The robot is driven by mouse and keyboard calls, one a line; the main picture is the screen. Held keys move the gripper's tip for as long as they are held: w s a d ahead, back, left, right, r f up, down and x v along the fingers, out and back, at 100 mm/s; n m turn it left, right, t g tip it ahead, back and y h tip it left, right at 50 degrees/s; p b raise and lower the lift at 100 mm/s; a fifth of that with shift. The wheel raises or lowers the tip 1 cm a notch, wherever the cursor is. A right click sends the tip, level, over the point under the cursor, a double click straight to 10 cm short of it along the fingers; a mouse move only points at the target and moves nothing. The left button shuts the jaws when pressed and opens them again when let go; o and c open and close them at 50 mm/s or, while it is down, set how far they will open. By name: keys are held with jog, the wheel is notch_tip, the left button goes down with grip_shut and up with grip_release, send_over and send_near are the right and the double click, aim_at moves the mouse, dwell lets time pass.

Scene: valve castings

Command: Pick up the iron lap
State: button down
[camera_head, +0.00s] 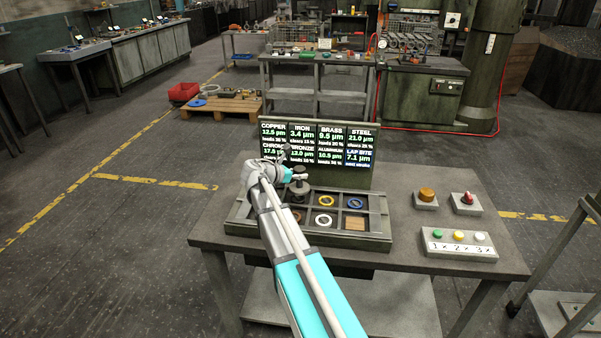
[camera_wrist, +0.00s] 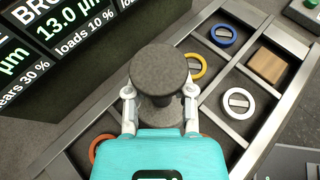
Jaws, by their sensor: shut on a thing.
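The iron lap (camera_wrist: 158,70) is a dark grey, knob-shaped piece with a round flat top and a wider base below. My gripper (camera_wrist: 160,95) is shut on it, one finger on each side under the top. In the head view the lap (camera_head: 299,187) stands upright in my gripper (camera_head: 293,177), over the back of the compartment tray (camera_head: 380,240). I cannot tell whether its base touches the tray.
The tray holds a yellow ring (camera_wrist: 203,67), a blue ring (camera_wrist: 223,35), a white ring (camera_wrist: 239,103) and a brown block (camera_wrist: 269,65). A display panel (camera_head: 348,177) rises behind it. A button box (camera_head: 458,244) stands at right. Bare tabletop (camera_head: 400,180) lies right of the panel.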

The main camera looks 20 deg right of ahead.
jog(key=s+r+p, duration=0.1)
jog(key=s+a+r+p, duration=0.1)
jog(key=r, duration=0.1)
jog(key=s+r+p, duration=0.1)
jog(key=shift+a+r, duration=0.2)
jog(key=shift+a, duration=0.05)
jog(key=s+a+r+p, duration=0.3)
jog(key=s+a+p, duration=0.1)
jog(key=s, duration=0.3)
jog(key=shift+s+r, duration=0.3)
jog(key=shift+s, duration=0.1)
jog(key=shift+r, duration=0.15)
jog(key=shift+r+p, duration=1.35)
jog(key=shift+p, duration=0.2)
